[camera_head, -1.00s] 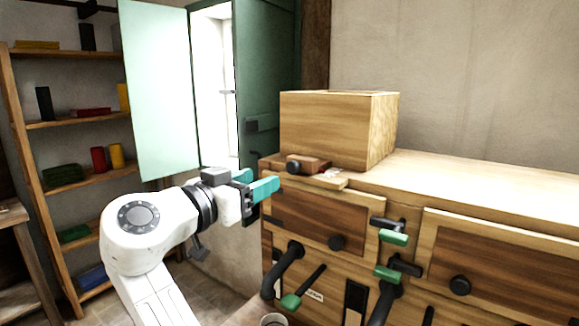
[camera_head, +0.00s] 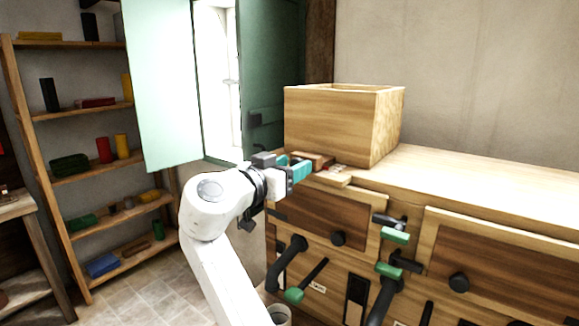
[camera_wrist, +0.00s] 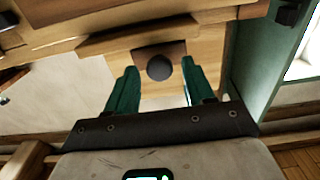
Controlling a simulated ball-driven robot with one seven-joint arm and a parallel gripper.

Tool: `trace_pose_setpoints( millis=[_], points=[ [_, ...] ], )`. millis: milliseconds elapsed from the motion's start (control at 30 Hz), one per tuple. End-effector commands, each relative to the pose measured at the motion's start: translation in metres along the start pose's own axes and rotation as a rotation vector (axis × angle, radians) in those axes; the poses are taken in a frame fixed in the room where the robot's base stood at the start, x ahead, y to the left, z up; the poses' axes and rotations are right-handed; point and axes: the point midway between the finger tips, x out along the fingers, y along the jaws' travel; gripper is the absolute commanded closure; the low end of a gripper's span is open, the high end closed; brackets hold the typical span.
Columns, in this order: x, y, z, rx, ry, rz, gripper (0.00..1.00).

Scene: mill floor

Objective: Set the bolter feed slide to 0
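The feed slide, a reddish-brown block (camera_head: 321,160), sits on a pale ledge (camera_head: 334,178) at the foot of the wooden hopper box (camera_head: 330,122). In the wrist view its brown front (camera_wrist: 177,50) carries a round dark knob (camera_wrist: 160,67). My gripper (camera_head: 298,167) is at the slide's front in the head view and hides the knob there. In the wrist view the teal fingers of my gripper (camera_wrist: 158,72) are apart, one on each side of the knob, with gaps visible. Contact cannot be seen. Marks on the ledge are too small to read.
The wooden cabinet (camera_head: 470,190) below has drawers with dark knobs and several green-tipped levers (camera_head: 395,235). A green shutter (camera_head: 268,85) stands behind my gripper by a bright window. A shelf (camera_head: 90,174) is at the left; floor between is open.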

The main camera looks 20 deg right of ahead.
Motion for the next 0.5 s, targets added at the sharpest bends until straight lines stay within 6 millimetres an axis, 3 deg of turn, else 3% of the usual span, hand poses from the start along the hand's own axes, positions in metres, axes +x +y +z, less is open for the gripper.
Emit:
trace_pose_setpoints(
  millis=[67,500],
  points=[
    [-0.0002,0.0000,-0.0002,0.000,0.000,0.000,0.55],
    [-0.0004,-0.0001,-0.0003,0.000,0.000,-0.001,0.98]
  ],
)
